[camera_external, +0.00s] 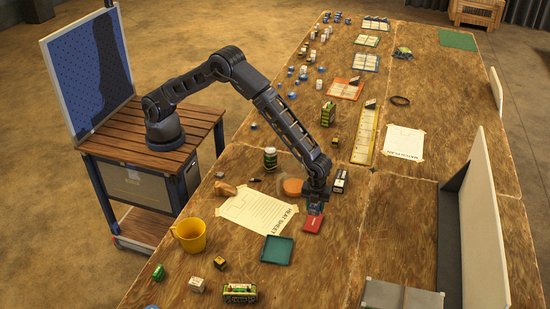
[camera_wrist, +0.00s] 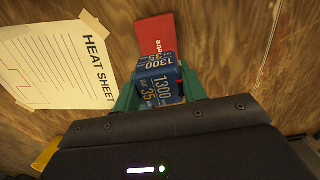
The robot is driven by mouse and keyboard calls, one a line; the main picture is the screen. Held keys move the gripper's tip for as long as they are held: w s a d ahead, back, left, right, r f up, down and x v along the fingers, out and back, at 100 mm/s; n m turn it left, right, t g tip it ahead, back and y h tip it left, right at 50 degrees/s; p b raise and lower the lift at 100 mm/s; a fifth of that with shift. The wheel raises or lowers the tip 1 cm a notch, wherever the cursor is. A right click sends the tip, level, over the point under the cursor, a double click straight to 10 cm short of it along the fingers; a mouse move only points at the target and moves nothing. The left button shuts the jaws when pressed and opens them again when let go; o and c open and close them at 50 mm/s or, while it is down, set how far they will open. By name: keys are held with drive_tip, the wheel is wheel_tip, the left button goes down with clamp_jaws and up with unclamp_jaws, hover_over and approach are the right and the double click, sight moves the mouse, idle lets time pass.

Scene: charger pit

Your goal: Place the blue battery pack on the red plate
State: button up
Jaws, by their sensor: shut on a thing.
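The blue battery pack (camera_wrist: 160,88), marked 1300, is between the teal fingers of my gripper (camera_wrist: 158,76) in the wrist view. The gripper is shut on it. In the external view my gripper (camera_external: 316,201) points down at the table, with a bit of the blue pack (camera_external: 315,209) showing at its tip. The red plate (camera_external: 312,226) is flat on the table just in front of the gripper. In the wrist view the pack overlaps the near end of the red plate (camera_wrist: 154,33). I cannot tell whether they touch.
A paper heat sheet (camera_external: 258,213) lies left of the gripper, with a teal tray (camera_external: 278,250) in front. An orange disc (camera_external: 292,187), a dark can (camera_external: 270,158) and a black-and-white pack (camera_external: 341,182) stand close behind. A yellow mug (camera_external: 190,236) is at left. Table right of the plate is clear.

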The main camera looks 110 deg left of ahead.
sight(313, 222)
drive_tip(key=shift+f, duration=2.65)
drive_tip(key=shift+f, duration=0.1)
drive_tip(key=o, duration=1.1)
